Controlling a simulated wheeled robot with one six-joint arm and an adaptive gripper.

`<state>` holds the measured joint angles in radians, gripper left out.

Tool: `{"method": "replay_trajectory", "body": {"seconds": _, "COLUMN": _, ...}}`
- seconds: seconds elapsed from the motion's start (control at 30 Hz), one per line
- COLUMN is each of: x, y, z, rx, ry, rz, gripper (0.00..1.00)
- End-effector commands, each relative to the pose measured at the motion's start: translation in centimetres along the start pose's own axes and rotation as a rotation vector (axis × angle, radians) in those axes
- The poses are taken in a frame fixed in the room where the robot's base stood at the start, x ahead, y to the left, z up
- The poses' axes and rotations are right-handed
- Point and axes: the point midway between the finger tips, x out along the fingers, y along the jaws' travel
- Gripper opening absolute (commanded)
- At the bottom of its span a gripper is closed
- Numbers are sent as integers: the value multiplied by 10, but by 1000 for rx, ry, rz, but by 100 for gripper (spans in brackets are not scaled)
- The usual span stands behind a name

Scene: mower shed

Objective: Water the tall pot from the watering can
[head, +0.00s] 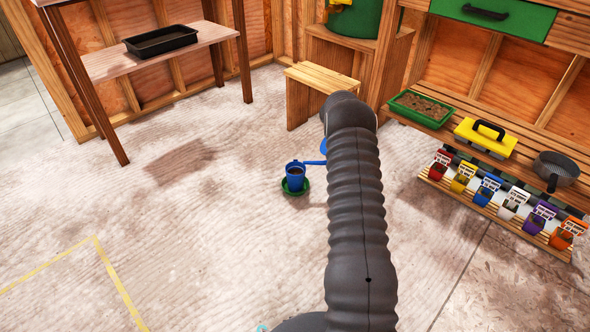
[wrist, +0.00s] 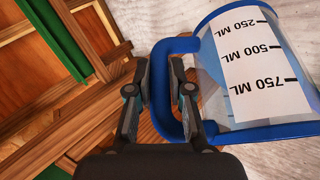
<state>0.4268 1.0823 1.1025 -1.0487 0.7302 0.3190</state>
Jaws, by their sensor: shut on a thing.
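The watering can (wrist: 221,70) has a clear body, a white scale in ML, a blue rim and a blue handle. My gripper (wrist: 161,88) is shut on the blue handle in the wrist view. In the head view my arm hides the gripper and most of the can; only a blue spout (head: 314,162) shows left of the arm. The spout's end is close to the rim of a tall blue pot (head: 295,178) with dark soil. The pot stands upright on a green saucer (head: 288,190) on the floor. I cannot tell whether water is flowing.
A wooden step stool (head: 323,77) stands behind the arm. A shelf (head: 110,60) with a black tray (head: 161,41) is at left. The left floor is clear.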

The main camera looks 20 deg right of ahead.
Motion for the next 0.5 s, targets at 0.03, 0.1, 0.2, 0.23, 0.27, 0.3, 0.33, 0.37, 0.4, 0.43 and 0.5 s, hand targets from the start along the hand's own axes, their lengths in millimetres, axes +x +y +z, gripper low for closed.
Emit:
{"method": "replay_trajectory", "body": {"seconds": 0.03, "x": -1, "y": 1, "z": -1, "rx": 0, "ry": 1, "rz": 3, "gripper": 0}}
{"method": "replay_trajectory", "body": {"seconds": 0.1, "x": -2, "y": 2, "z": -1, "rx": -2, "ry": 0, "rz": 7, "gripper": 0}}
{"method": "replay_trajectory", "body": {"seconds": 0.2, "x": -3, "y": 2, "z": -1, "rx": -4, "ry": -1, "rz": 12, "gripper": 0}}
{"method": "replay_trajectory", "body": {"seconds": 0.23, "x": -4, "y": 2, "z": -1, "rx": -5, "ry": -1, "rz": 13, "gripper": 0}}
{"method": "replay_trajectory", "body": {"seconds": 0.27, "x": -4, "y": 2, "z": -1, "rx": -5, "ry": -2, "rz": 15, "gripper": 0}}
{"method": "replay_trajectory", "body": {"seconds": 0.3, "x": -4, "y": 3, "z": -1, "rx": -6, "ry": -2, "rz": 17, "gripper": 0}}
{"method": "replay_trajectory", "body": {"seconds": 0.33, "x": -5, "y": 3, "z": -1, "rx": -7, "ry": -3, "rz": 18, "gripper": 0}}
{"method": "replay_trajectory", "body": {"seconds": 0.37, "x": -5, "y": 3, "z": -1, "rx": -7, "ry": -3, "rz": 19, "gripper": 0}}
{"method": "replay_trajectory", "body": {"seconds": 0.4, "x": -5, "y": 3, "z": -1, "rx": -7, "ry": -4, "rz": 21, "gripper": 0}}
{"method": "replay_trajectory", "body": {"seconds": 0.43, "x": -6, "y": 3, "z": -1, "rx": -8, "ry": -4, "rz": 23, "gripper": 0}}
{"method": "replay_trajectory", "body": {"seconds": 0.5, "x": -6, "y": 4, "z": -1, "rx": -8, "ry": -6, "rz": 26, "gripper": 0}}
